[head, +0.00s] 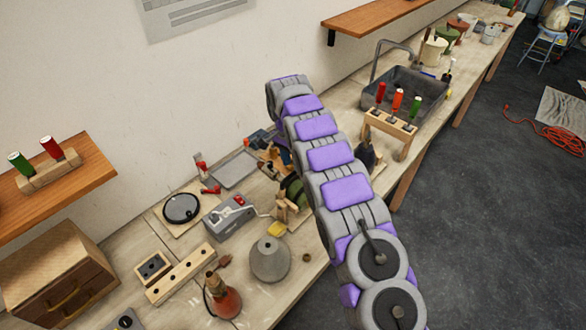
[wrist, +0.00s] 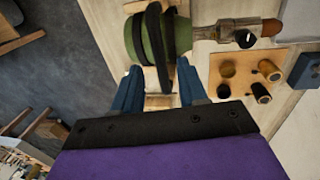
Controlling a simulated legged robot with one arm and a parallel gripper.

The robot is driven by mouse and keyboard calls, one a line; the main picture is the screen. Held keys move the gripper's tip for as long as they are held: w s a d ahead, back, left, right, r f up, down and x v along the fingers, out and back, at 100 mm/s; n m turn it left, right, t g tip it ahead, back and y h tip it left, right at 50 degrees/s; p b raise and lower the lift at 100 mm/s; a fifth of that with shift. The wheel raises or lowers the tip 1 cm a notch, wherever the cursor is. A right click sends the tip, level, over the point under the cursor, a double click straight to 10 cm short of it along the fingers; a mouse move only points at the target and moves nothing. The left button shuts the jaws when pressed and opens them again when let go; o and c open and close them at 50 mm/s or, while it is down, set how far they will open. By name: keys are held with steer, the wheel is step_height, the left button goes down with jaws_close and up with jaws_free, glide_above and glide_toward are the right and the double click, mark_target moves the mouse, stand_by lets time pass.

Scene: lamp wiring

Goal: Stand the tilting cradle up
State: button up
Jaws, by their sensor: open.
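The cradle shows in the wrist view as pale wooden parts (wrist: 152,83) under and beside a green rounded lamp body (wrist: 182,36). The green body lies on its side, its narrow end pointing right, with black straps or bands across it. My gripper (wrist: 157,72) is open, its two blue fingers on either side of a wooden part and a black strap. I cannot tell whether the fingers touch them. In the head view the green body (head: 292,191) and cradle wood (head: 282,208) are partly hidden behind my arm.
A grey box with a red switch (head: 229,215), a grey cone-shaped base (head: 270,262) and a red-brown flask (head: 223,298) stand nearby on the bench. A board (wrist: 243,68) with small cylinders lies right of the green body in the wrist view. A screwdriver rack (head: 390,122) stands beyond my arm.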

mark_target(294, 184)
steer(key=shift+s+d+f, duration=0.1)
steer(key=shift+d+f, duration=0.05)
steer(key=shift+f, duration=0.7)
steer(key=shift+s+d+f, duration=0.1)
steer(key=shift+f, duration=0.7)
steer(key=shift+c, duration=0.3)
jaws_close()
